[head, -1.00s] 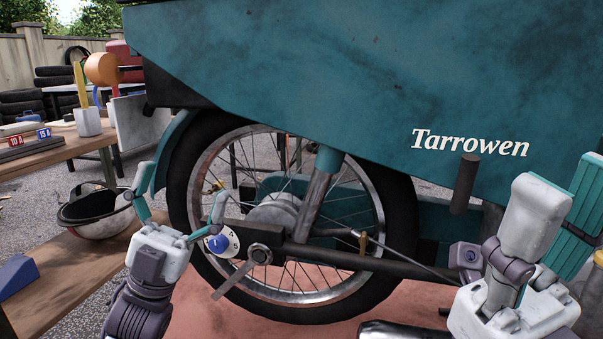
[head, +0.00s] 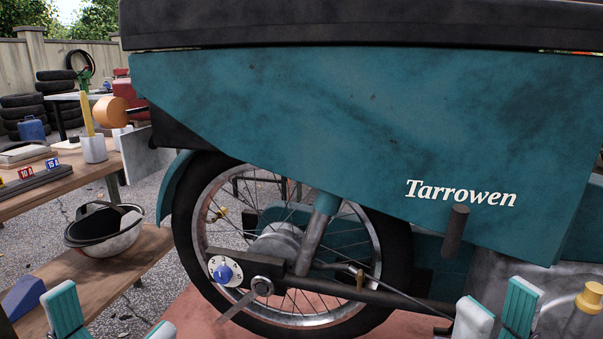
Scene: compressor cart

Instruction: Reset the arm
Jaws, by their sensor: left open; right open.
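My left gripper (head: 113,322) is at the bottom left edge, with two teal-and-white fingers spread wide and nothing between them. My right gripper (head: 497,315) is at the bottom right, open and empty in front of the cart. Only the finger ends of both show; the rest is below the frame. Both stand apart from the teal cart body (head: 300,120), which is marked "Tarrowen". No other thing is held.
A spoked wheel (head: 395,235) stands under the cart. Near its hub are a white dial with a blue knob (head: 222,273) and a metal lever (head: 262,286). A bowl-shaped helmet (head: 105,240) and a blue wedge (head: 22,298) rest on the wooden bench (head: 150,250) at left.

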